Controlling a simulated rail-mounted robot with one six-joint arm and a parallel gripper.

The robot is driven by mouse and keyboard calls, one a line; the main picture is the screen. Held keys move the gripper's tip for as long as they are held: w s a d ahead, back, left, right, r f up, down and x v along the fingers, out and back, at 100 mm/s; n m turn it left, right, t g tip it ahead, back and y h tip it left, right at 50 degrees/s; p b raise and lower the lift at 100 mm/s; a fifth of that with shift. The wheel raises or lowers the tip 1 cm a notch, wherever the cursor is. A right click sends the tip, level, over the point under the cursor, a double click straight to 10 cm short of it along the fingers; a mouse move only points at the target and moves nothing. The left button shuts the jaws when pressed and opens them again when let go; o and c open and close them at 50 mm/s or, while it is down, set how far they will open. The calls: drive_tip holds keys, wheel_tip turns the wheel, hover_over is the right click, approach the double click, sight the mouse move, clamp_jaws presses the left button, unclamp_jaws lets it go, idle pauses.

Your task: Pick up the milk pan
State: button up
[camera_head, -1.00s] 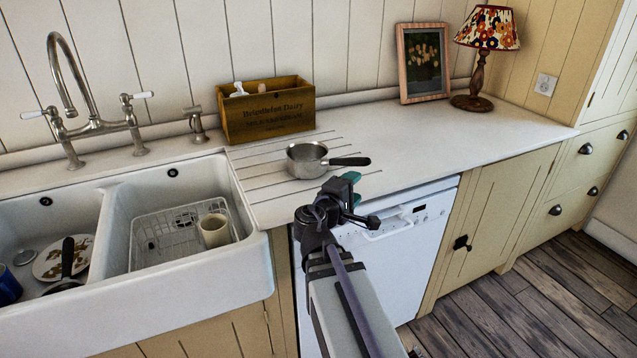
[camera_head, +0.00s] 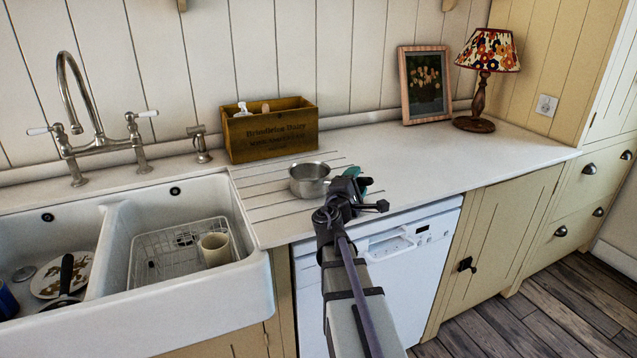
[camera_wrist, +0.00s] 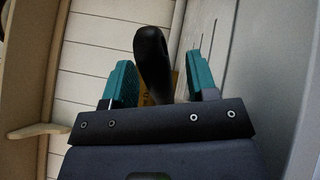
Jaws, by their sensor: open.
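The milk pan (camera_head: 309,181) is a small metal pan on the grooved drainer part of the white worktop, right of the sink. Its dark handle (camera_wrist: 151,60) shows in the wrist view, between my two teal fingers and apart from both, nearer the left one. My gripper (camera_head: 364,183) is open at the handle side of the pan. In the head view my wrist hides the handle and most of the fingers. The pan's bowl cannot be made out in the wrist view.
A wooden box (camera_head: 270,131) stands behind the pan against the wall. The sink (camera_head: 196,284) is to the left, with a wire rack (camera_head: 160,262) and a mug (camera_head: 216,249) in it. A lamp (camera_head: 481,77) and framed picture (camera_head: 425,84) stand at the back right. The worktop right of the pan is clear.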

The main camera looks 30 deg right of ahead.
drive_tip(key=shift+x, duration=1.05)
drive_tip(key=shift+c, duration=0.3)
clamp_jaws()
